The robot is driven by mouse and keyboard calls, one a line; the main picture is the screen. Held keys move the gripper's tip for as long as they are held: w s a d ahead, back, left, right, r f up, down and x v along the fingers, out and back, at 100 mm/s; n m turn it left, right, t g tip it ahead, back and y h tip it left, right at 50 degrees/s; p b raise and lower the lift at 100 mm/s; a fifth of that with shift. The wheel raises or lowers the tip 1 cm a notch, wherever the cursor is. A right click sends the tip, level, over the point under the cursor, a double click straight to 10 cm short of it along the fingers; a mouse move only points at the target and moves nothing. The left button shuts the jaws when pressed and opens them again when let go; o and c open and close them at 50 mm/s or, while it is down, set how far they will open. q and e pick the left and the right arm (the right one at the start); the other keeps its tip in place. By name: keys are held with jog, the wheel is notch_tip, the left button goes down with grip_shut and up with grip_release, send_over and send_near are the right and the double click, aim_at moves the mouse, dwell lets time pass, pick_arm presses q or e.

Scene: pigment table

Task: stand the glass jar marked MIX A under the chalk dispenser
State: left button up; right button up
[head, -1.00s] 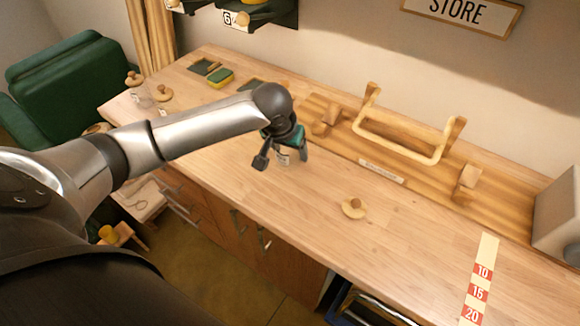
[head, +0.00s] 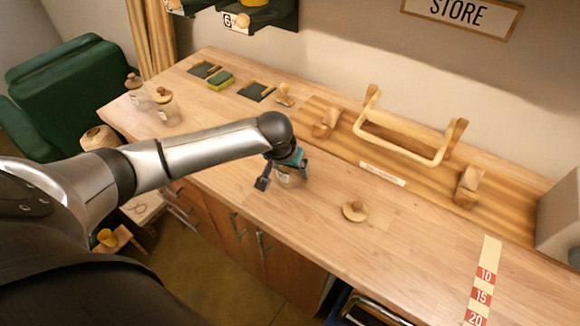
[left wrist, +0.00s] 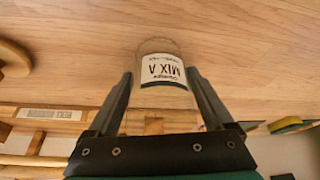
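The glass jar (left wrist: 160,105) marked MIX A stands between the fingers of my left gripper (left wrist: 160,78) in the left wrist view, its label upside down in the picture. In the head view the jar (head: 284,176) is partly hidden by my left gripper (head: 280,178), over the front middle of the table. The fingers lie close along both sides of the jar, and the gripper appears shut on it. I cannot tell whether the jar's base touches the table. No chalk dispenser can be made out by name. My right gripper is not in view.
A wooden lid (head: 354,211) lies right of the jar. A wooden rack with a handle (head: 400,138) stands behind. Lidded jars (head: 168,107), a sponge (head: 220,80) and dark slates line the left. A shelf unit (head: 262,20) hangs at top left. A numbered strip (head: 484,282) lies right.

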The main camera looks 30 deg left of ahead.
pick_arm(q)
jog(key=shift+o, duration=0.9)
